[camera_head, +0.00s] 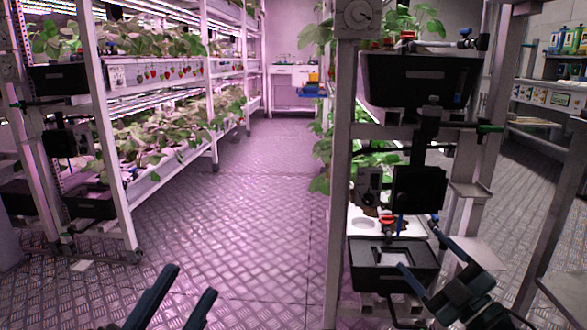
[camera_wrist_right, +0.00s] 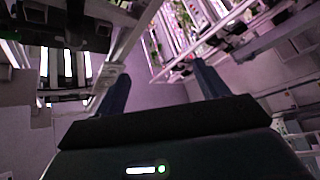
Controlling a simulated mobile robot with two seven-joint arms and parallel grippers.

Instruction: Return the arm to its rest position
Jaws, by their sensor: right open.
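My left gripper (camera_head: 192,280) is at the bottom of the head view, left of centre. Its two dark fingers are apart with nothing between them, over the metal floor. My right gripper (camera_head: 419,250) is at the lower right, in front of the right rack. Its fingers point up and left and are apart. In the right wrist view, both fingers of my right gripper (camera_wrist_right: 160,75) are spread and nothing is held between them. Most of my left arm is out of view.
A black tray (camera_head: 392,279) on the right rack appears close behind my right gripper; I cannot tell whether they touch. The rack post (camera_head: 339,190) stands to its left. The left plant rack (camera_head: 112,140) lines the aisle. The aisle floor (camera_head: 235,200) is clear.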

